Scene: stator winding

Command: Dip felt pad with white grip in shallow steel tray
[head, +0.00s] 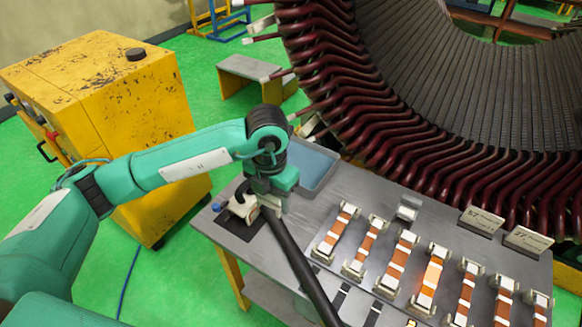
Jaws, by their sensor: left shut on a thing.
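The shallow steel tray (316,170), with a blue-grey inside, sits at the back left of the grey workbench. My left gripper (260,206) points down over the bench's left end, in front of and left of the tray. It is shut on a small white piece (243,208), which looks like the white grip of the felt pad. The felt itself cannot be made out. The piece is over a dark mat (234,226); whether it touches the mat is not clear.
A dark bar (302,268) runs from beside the gripper towards the front. Several copper strips with white bands (397,261) lie in holders on the right. Two labelled plates (481,221) stand behind them. The large stator (425,70) rises behind the bench. A yellow cabinet (105,125) stands left.

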